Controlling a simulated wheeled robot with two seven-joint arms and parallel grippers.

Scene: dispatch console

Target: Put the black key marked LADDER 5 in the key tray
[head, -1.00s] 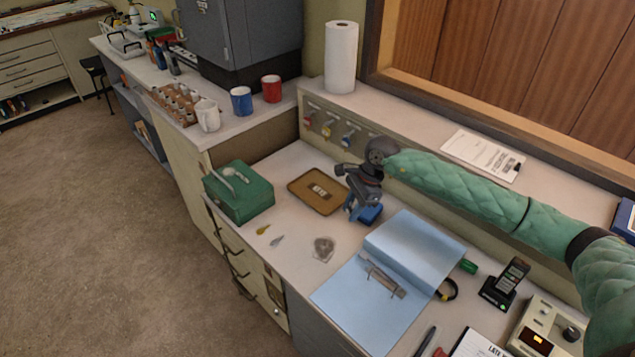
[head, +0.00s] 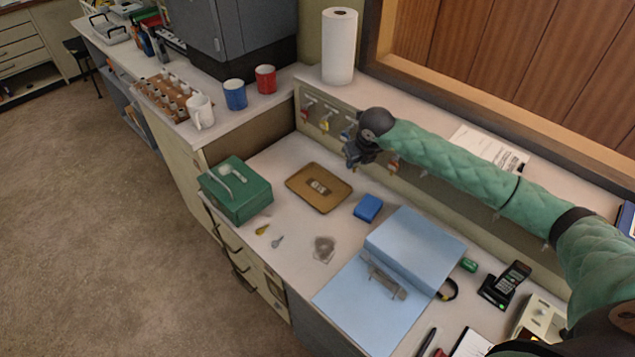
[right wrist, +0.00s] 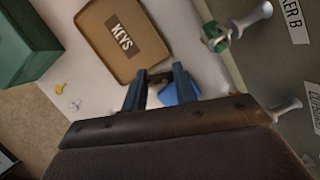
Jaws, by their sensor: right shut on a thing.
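The brown key tray (head: 333,203) lies flat on the desk, with a light label at its middle. In the right wrist view the tray (right wrist: 103,45) shows the label KEYS. My right gripper (head: 354,160) is raised in front of the hook panel, to the right of and behind the tray. In the right wrist view its fingers (right wrist: 158,78) are shut on a small dark thing (right wrist: 159,73), seemingly the black key; I cannot read its marking. My left gripper is not in view.
Coloured keys hang on the panel, among them a yellow one (head: 325,125) and a green one (right wrist: 216,38). A blue box (head: 368,208) stands right of the tray, a green cash box (head: 236,190) left. A blue binder (head: 412,243) lies open.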

